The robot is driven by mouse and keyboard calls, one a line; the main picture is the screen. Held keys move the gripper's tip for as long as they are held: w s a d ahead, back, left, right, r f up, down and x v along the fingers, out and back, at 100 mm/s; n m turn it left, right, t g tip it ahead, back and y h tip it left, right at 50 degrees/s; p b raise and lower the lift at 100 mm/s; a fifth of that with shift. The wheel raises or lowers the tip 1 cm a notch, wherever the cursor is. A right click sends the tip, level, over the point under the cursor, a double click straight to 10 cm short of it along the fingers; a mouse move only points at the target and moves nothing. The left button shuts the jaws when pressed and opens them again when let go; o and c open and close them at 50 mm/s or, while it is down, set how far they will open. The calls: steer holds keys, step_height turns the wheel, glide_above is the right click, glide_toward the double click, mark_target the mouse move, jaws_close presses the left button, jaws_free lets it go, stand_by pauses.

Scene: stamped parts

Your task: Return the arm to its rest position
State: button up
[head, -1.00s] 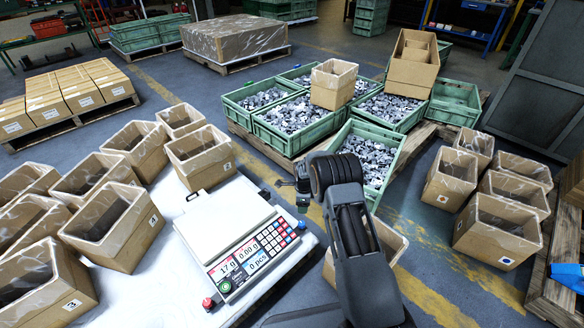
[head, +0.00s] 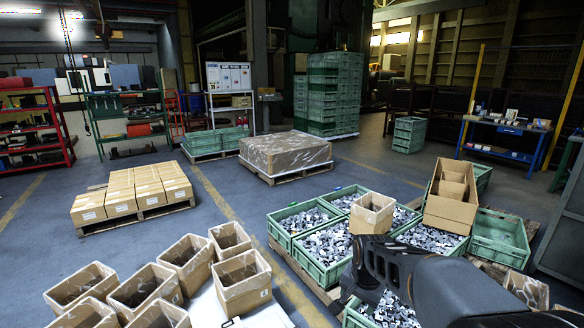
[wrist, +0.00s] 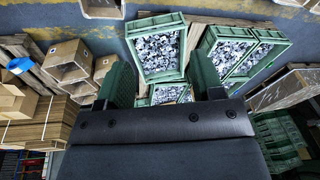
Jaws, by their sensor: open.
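My arm shows in the head view at the lower right, a dark grey link stretching in from the right edge in front of the green crates. In the wrist view my gripper (wrist: 165,90) has its two green fingers spread wide apart. Nothing is between them. Below and beyond the fingers are green crates of metal parts (wrist: 158,50), apart from the gripper. In the head view the jaws cannot be made out.
Green crates (head: 322,250) of stamped parts stand on pallets, with a cardboard box (head: 452,195) on top. Open cartons (head: 240,285) stand at lower left. A pallet of closed boxes (head: 120,205) and a wrapped pallet load (head: 285,155) stand behind. Grey floor between is clear.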

steer(key=s+r+n+t+p, duration=0.1)
steer(key=s+r+n+p, duration=0.7)
steer(key=s+r, duration=0.7)
steer(key=shift+r+p, duration=0.75)
steer(key=shift+p, duration=0.6)
